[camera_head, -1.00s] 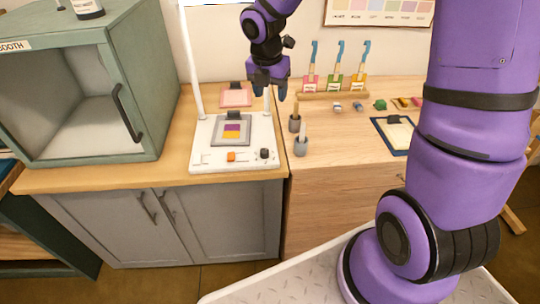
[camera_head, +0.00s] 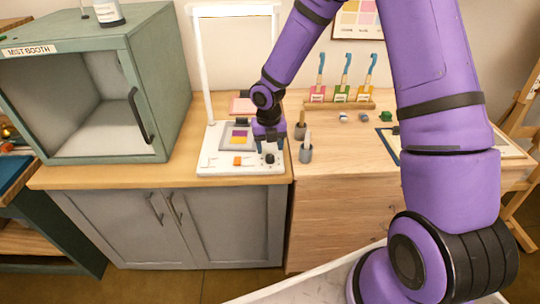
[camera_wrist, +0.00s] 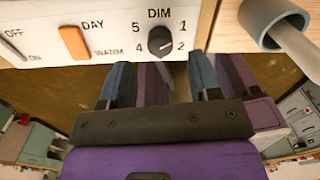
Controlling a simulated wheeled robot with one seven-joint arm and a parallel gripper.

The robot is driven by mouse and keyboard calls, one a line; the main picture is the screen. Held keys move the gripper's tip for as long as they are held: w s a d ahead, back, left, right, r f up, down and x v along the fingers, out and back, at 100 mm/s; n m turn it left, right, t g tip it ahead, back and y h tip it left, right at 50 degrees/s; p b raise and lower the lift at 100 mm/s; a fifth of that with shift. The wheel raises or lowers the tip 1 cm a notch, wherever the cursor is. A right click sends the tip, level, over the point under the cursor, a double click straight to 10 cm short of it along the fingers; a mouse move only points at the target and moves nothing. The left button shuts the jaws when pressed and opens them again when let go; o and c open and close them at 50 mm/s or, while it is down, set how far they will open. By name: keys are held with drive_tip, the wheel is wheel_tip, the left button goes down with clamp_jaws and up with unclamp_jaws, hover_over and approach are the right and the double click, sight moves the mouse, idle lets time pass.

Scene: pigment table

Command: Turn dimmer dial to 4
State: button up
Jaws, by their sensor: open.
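The dimmer dial (camera_wrist: 161,40) is a round black knob on a white panel, under the word DIM. The numbers 5, 1, 4 and 2 show around it. A pale mark on the dial seems to face the lower right, near the 2, but is small. In the head view the dial (camera_head: 269,159) is at the front right of the white light stand's base (camera_head: 215,163). My gripper (camera_wrist: 163,80) is open and empty, its fingers apart just in front of and below the dial. In the head view my gripper (camera_head: 270,143) hangs over the base's right side.
An orange switch (camera_wrist: 74,42) marked DAY and WARM is left of the dial. A grey cup (camera_wrist: 268,18) with a rod stands close to the right; it also shows in the head view (camera_head: 306,155). The green mist booth (camera_head: 150,60) is at the left.

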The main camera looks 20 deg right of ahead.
sight(270, 156)
drive_tip(key=shift+f, duration=2.2)
drive_tip(key=c, duration=0.9)
